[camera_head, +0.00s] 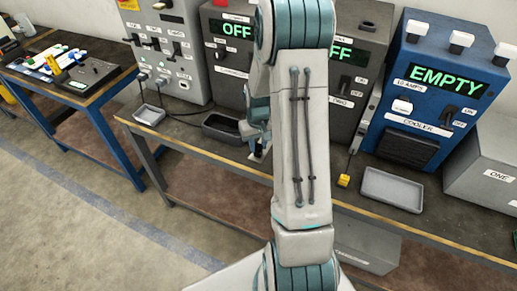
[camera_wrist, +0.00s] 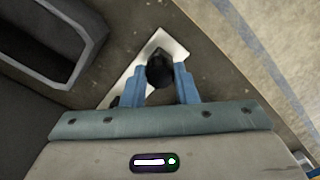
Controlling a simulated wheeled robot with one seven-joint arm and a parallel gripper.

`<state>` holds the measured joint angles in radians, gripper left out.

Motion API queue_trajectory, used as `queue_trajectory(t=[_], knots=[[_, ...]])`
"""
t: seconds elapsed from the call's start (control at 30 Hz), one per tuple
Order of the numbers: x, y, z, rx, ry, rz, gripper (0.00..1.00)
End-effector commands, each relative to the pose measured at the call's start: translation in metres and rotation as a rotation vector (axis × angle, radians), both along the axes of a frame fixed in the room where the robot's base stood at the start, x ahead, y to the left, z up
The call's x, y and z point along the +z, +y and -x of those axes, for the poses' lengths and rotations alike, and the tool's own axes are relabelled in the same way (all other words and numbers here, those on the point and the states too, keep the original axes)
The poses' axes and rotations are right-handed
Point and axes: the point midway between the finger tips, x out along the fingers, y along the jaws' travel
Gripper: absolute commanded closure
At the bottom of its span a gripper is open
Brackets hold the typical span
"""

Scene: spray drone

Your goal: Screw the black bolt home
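The black bolt (camera_wrist: 160,68) shows as a dark rounded head in the wrist view, above a white plate (camera_wrist: 173,44). My gripper (camera_wrist: 160,77) has its two blue fingers on either side of the head, and they appear to touch it. The bolt's shank and any hole under it are hidden. In the head view my gripper (camera_head: 258,140) is low over the bench, largely covered by my own arm. A piece of the white plate (camera_head: 258,154) shows below it. The bolt cannot be made out there.
A dark tray (camera_head: 221,128) lies left of my gripper on the bench (camera_head: 190,136). Grey units reading OFF (camera_head: 228,40) stand behind. A blue cooler unit reading EMPTY (camera_head: 425,90) and a grey tray (camera_head: 391,189) are to the right. The bench front edge is near.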

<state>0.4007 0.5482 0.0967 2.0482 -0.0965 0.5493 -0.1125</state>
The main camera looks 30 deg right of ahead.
Motion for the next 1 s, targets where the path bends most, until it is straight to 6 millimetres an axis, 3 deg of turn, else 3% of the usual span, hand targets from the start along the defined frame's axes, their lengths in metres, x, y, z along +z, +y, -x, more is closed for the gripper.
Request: queue_trajectory(t=[0.03,0.07,0.37,1.0], knots=[[0.0000,-0.0001,0.0000,0.000,0.000,0.000,0.92],[0.0000,-0.0001,0.0000,0.000,0.000,0.000,1.00],[-0.0023,0.0001,-0.0002,-0.092,-0.001,0.001,1.00],[0.0000,0.0005,0.0006,-1.062,0.002,0.003,1.00]])
